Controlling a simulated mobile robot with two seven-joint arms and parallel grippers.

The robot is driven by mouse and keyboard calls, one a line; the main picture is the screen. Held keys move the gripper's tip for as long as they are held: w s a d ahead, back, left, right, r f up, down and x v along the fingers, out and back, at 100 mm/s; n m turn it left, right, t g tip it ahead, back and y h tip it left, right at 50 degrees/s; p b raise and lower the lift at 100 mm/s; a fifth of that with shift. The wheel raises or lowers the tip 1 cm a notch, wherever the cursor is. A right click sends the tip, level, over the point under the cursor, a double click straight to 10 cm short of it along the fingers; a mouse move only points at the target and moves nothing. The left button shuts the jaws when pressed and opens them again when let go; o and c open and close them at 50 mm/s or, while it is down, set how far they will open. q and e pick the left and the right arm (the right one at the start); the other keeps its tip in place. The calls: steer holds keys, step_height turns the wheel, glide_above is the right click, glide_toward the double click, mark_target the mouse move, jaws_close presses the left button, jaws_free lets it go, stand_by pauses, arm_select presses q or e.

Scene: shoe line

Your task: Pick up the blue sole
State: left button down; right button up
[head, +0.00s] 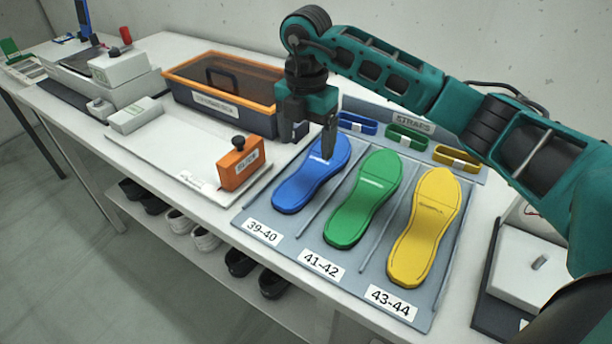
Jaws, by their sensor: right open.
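The blue sole (298,186) lies flat on the grey sorting board (290,248), in the left slot above the label 39-40. My right gripper (312,143) is over the far end of the blue sole, fingers pointing down. It is open, with one finger in front of the sole's far end. I cannot tell whether the fingers touch the sole. The gripper hides a small part of the far end. My left gripper is not in view.
A green sole (363,200) and a yellow sole (424,228) lie in the slots to the right. Blue, green and yellow straps sit behind them. An orange-rimmed bin (222,92) stands behind left, and an orange block (240,165) sits on a white plate. Shoes stand on a shelf below.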

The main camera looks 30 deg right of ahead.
mark_target(306, 177)
step_height(306, 177, down, 9)
steer(key=shift+w, duration=0.15)
stand_by(0.4)
steer(key=shift+c, duration=0.4)
steer(key=c, duration=0.9)
